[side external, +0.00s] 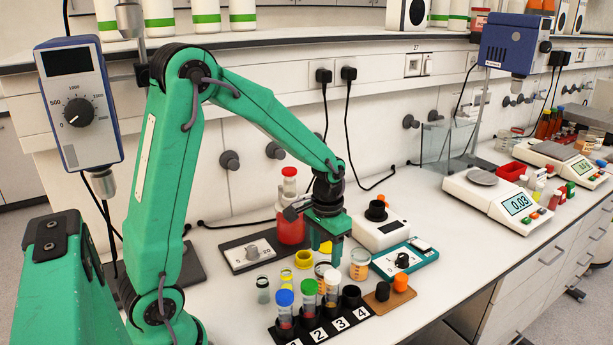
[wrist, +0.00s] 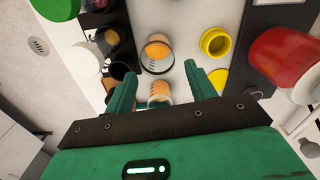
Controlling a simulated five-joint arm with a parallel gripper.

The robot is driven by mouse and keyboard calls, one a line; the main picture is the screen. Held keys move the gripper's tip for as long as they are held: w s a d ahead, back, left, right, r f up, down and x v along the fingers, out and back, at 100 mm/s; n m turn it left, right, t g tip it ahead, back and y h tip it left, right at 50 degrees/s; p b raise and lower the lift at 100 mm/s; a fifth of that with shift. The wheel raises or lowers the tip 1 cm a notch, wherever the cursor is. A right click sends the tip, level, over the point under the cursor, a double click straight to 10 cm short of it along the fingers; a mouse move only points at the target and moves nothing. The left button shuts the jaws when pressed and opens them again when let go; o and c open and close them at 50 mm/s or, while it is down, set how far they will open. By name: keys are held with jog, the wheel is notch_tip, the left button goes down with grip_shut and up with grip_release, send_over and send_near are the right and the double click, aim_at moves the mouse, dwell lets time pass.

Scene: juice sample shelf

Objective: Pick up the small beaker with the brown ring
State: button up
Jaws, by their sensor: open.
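A small beaker with a brownish ring (side external: 323,271) stands on the bench behind the rack. In the wrist view it seems to be the beaker (wrist: 157,54) just ahead of my fingertips. A similar beaker with an orange ring (side external: 360,265) stands to its right; in the wrist view it seems to be the one (wrist: 160,93) between my fingers, partly hidden by my gripper body. The two ring colours look close in the wrist view. My gripper (side external: 328,246) is open and empty, pointing down above the beakers. Its fingers also show in the wrist view (wrist: 160,72).
A yellow cup (side external: 304,260) and a small glass vessel (side external: 263,289) stand left of the beakers. A numbered rack (side external: 322,329) with capped tubes is in front. A red bottle (side external: 291,228) stands behind.

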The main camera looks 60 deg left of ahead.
aim_at(326, 266)
jog(key=shift+f, duration=0.75)
jog(key=shift+f, duration=0.1)
jog(key=shift+d+f, duration=0.2)
jog(key=shift+f, duration=2.3)
jog(key=c, duration=0.7)
jog(key=shift+c, duration=0.2)
jog(key=shift+r, duration=0.2)
jog(key=shift+r, duration=4.85)
